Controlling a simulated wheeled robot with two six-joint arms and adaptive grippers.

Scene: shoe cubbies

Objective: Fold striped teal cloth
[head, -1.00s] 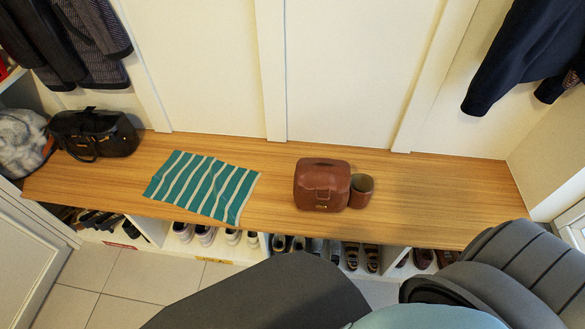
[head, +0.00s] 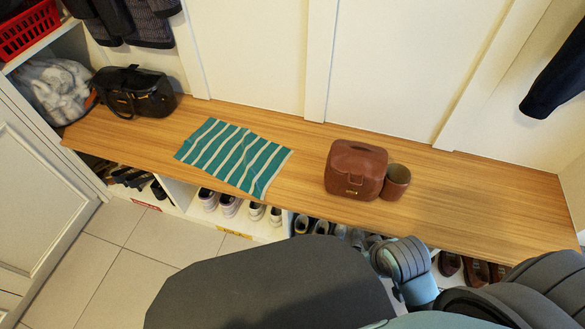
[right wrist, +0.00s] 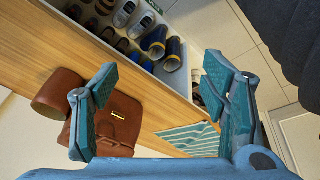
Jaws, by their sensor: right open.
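The striped teal cloth (head: 233,156) lies spread flat on the wooden bench, with white stripes across it. In the right wrist view, part of the cloth (right wrist: 190,138) shows beyond my gripper; the rest is hidden. My right gripper (right wrist: 160,112) is open, its two fingers wide apart with nothing held between them. It is apart from the cloth. In the head view, part of my right arm shows at the lower right, in front of the bench. My left gripper is not in view.
A brown leather bag (head: 355,171) and a brown cup (head: 396,182) stand on the bench (head: 470,195) right of the cloth. A black handbag (head: 135,92) is at the left end. Shoes fill the cubbies below. Bare wood surrounds the cloth.

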